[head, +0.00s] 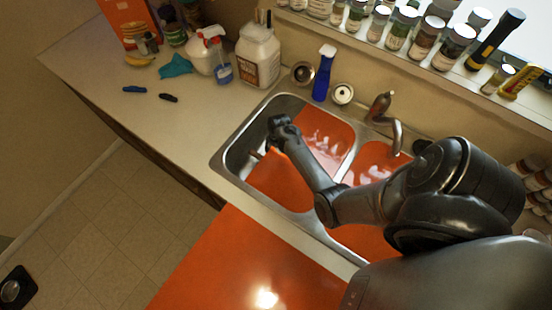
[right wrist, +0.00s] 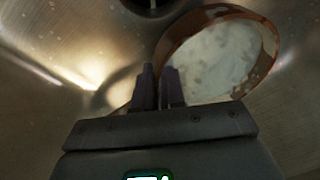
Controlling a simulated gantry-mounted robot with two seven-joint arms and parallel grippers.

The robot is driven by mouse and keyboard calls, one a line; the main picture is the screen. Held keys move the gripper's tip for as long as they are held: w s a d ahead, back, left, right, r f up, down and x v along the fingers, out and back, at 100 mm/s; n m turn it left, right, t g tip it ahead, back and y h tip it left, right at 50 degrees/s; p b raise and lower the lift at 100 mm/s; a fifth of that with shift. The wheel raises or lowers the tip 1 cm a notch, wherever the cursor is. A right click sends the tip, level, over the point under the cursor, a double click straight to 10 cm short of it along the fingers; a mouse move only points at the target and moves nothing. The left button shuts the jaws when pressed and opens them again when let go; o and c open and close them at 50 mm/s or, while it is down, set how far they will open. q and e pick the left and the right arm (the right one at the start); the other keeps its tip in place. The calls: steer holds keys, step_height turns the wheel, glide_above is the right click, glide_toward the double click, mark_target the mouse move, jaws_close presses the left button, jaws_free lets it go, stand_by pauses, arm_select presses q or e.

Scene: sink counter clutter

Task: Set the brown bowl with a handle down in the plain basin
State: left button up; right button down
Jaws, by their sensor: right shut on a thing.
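In the right wrist view, the brown bowl (right wrist: 160,52) has a brown rim and a pale, mottled inside. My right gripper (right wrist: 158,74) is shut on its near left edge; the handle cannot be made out. Bare metal of the basin (right wrist: 60,40) lies around it, with a dark drain (right wrist: 150,4) at the top edge. In the head view, my right gripper (head: 268,149) reaches down into the left basin (head: 232,160); the bowl is hidden or too small to tell there. Whether the bowl touches the basin floor cannot be told. My left gripper is not in view.
Orange surfaces show in the left basin and the right basin (head: 375,158). The left counter (head: 190,125) is mostly clear.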

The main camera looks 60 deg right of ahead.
steer(key=shift+f+b, duration=0.3)
steer(key=shift+f, duration=0.25)
steer(key=c, duration=1.2)
jaws_free()
steer(key=shift+o, duration=0.3)
steer(key=shift+f, duration=0.1)
